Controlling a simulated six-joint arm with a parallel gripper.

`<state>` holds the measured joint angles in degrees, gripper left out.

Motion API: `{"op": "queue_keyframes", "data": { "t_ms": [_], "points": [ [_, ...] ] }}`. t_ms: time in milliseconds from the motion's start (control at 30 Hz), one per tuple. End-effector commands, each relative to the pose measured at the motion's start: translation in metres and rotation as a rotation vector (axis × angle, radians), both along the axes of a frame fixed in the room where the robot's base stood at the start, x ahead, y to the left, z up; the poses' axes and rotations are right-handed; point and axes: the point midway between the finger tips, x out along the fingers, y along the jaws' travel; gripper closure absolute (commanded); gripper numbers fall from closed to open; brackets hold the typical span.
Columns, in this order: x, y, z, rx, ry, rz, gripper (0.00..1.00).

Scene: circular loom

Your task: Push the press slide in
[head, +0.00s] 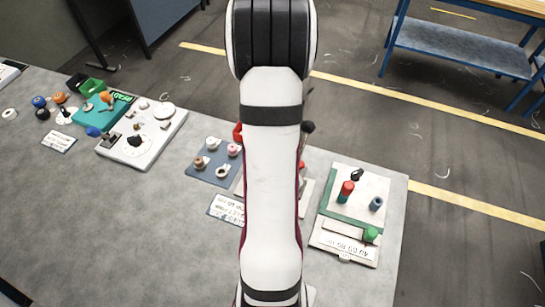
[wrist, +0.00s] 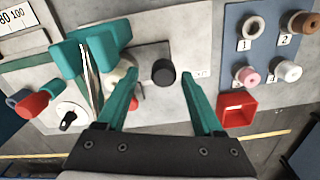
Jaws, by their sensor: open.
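My gripper (wrist: 157,76) is open in the wrist view, its two teal fingers apart over a pale panel. Between the fingers is a dark grey block with a round black knob (wrist: 163,73), which may be the press slide; I cannot tell for sure. I cannot tell whether the fingers touch anything. A teal block (wrist: 103,38) and a cream cylinder (wrist: 118,77) are near the left finger. In the head view my arm hides the gripper and most of this panel; a black ball-like knob (head: 308,127) shows just right of the arm.
In the wrist view, a red open box (wrist: 237,108) is right of the fingers, beside a blue-grey board (wrist: 262,52) with several spools. A dial (wrist: 69,118) and a red knob (wrist: 33,106) are at left. In the head view, the table's (head: 125,215) left front is clear.

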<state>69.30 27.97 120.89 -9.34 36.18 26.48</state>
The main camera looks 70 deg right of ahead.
Motion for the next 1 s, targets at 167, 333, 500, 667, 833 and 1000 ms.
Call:
{"op": "queue_keyframes", "data": {
  "t_ms": [167,333,500,667,833,1000],
  "points": [
    [0.001,-0.001,0.03,-0.007,-0.002,0.0,0.31],
    [0.001,-0.001,0.078,-0.008,-0.003,-0.001,0.31],
    [0.0,-0.001,0.124,-0.007,-0.002,0.0,0.31],
    [0.0,-0.001,0.15,-0.004,-0.001,0.0,0.31],
    [0.0,0.0,0.156,-0.001,0.0,0.001,0.31],
    [0.0,0.0,0.156,-0.001,0.0,0.001,0.31]
  ]
}}
